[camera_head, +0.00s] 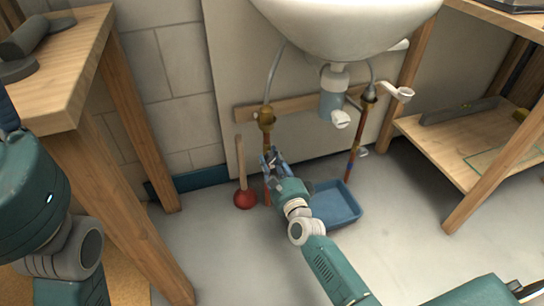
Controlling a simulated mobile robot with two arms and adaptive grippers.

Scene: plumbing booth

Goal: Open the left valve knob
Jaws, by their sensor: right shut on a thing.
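The left valve (266,117) is a brass fitting on the copper pipe under the left side of the white sink. My right gripper (271,158) is just below and in front of it, by the pipe. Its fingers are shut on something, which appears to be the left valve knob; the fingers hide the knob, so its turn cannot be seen. The right valve (370,93) is on the other pipe, away from the gripper. My left arm shows at the left edge, but its gripper is out of view.
A red plunger (245,198) stands left of my right gripper, close to the pipe. A blue tray (335,204) lies on the floor behind my right arm. A wooden table (75,70) is at left, and a wooden shelf (455,140) at right. The sink (345,25) overhangs the valves.

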